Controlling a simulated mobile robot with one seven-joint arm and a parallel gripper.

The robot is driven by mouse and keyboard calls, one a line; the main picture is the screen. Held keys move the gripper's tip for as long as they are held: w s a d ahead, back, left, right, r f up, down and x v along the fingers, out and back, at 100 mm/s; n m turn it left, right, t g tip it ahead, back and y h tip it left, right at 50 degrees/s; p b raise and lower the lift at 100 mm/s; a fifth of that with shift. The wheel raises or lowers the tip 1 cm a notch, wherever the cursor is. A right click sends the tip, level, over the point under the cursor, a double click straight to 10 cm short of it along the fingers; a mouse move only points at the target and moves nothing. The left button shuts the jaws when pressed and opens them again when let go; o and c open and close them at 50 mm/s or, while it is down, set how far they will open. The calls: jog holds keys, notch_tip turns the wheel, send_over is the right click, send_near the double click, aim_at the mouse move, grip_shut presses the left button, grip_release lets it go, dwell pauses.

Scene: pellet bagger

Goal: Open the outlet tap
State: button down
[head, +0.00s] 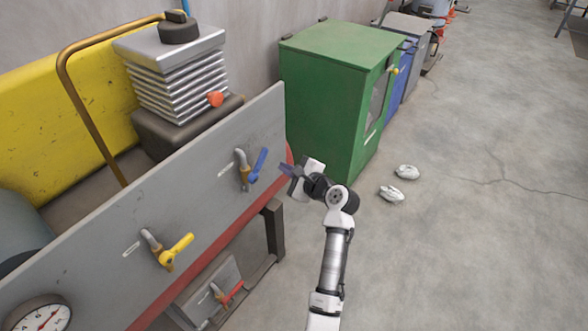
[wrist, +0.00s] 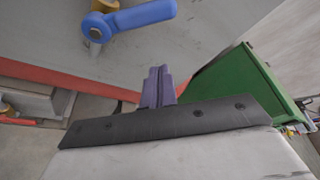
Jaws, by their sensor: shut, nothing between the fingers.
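Three taps show in the head view: one with a blue handle (head: 259,165) and one with a yellow handle (head: 177,248) on the sloping grey panel (head: 205,205), and one with a red handle (head: 229,295) lower down. Small labels beside them are too small to read, so I cannot tell which is the outlet tap. My gripper (head: 287,171) is just right of the blue handle, apart from it. In the wrist view the shut, empty fingers (wrist: 157,86) point towards the panel, and the blue handle (wrist: 143,16) lies above them, clear of the tips.
A green cabinet (head: 325,95) stands behind my gripper. A gauge (head: 42,315) sits at the panel's lower left. A red edge (wrist: 70,79) runs under the panel. Two small white objects (head: 407,172) lie on the floor. The grey floor at right is mostly clear.

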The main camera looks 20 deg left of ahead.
aim_at(262, 162)
jog(key=shift+s+a+r+p, duration=0.1)
jog(key=shift+a+r+p, duration=0.25)
jog(key=shift+a, duration=0.35)
jog(key=shift+s+a+r+p, duration=0.1)
jog(key=shift+a+r+p, duration=0.25)
jog(key=shift+a, duration=0.4)
jog(key=shift+a+r+p, duration=0.2)
jog(key=shift+a+p, duration=0.25)
jog(key=shift+a, duration=0.25)
jog(key=shift+s+r+n, duration=0.15)
jog(key=shift+r+n, duration=0.1)
jog(key=shift+n, duration=0.15)
jog(key=n+b, duration=0.1)
jog(key=s+r+n+t+b, duration=0.1)
jog(key=n, duration=0.1)
jog(key=s+n+t+b, duration=0.1)
jog(key=b, duration=0.1)
jog(key=shift+a+r+y, duration=0.3)
jog(key=shift+a, duration=0.1)
jog(key=shift+s+a+r+n+b, duration=0.1)
jog(key=shift+s+r+n+b, duration=0.2)
jog(key=shift+n, duration=0.4)
jog(key=shift+s+a+r, duration=0.1)
jog(key=shift+s+r, duration=0.1)
jog(key=shift+s, duration=0.2)
